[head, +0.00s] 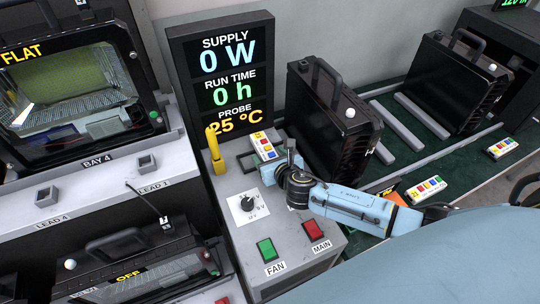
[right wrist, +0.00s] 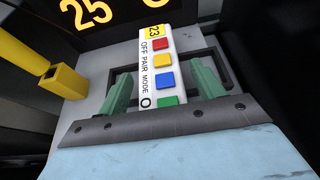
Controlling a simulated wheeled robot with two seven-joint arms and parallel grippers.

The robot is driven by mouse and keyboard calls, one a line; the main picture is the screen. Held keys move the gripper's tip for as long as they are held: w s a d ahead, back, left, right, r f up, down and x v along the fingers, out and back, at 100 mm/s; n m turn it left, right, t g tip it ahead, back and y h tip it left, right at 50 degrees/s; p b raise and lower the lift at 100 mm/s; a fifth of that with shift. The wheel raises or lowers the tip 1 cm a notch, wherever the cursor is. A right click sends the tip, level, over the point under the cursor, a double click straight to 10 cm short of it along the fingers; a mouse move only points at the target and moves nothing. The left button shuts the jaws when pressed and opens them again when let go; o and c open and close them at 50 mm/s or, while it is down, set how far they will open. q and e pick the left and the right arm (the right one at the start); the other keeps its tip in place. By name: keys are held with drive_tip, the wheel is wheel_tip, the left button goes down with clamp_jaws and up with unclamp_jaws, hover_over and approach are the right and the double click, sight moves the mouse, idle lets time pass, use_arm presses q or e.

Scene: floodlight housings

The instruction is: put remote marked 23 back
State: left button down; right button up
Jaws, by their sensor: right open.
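The remote marked 23 (right wrist: 162,72) is white, with a yellow number label and red, yellow, blue and green buttons. In the right wrist view it stands between the two green fingers of my right gripper (right wrist: 160,82), with a narrow gap on each side. A dark rectangular holder frame (right wrist: 226,70) surrounds its lower part; its seating depth cannot be told. In the head view the remote (head: 264,146) is at the grey control box below the display, just beyond my right gripper (head: 281,160). The right gripper is open. My left gripper is out of view.
A yellow post (head: 214,150) rises left of the remote. The control box (head: 250,232) carries a knob, a green FAN button and a red MAIN button. Black floodlight housings (head: 333,115) stand to the right. Other remotes lie on the bench (head: 425,188) and farther right (head: 502,148).

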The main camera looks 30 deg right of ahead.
drive_tip(key=shift+r, duration=0.1)
drive_tip(key=shift+r+p, duration=0.3)
drive_tip(key=shift+r, duration=0.05)
drive_tip(key=p+v, duration=0.1)
drive_tip(key=v, duration=1.1)
drive_tip(key=shift+r+p, duration=0.15)
drive_tip(key=shift+p, duration=0.15)
drive_tip(key=shift+s, duration=0.1)
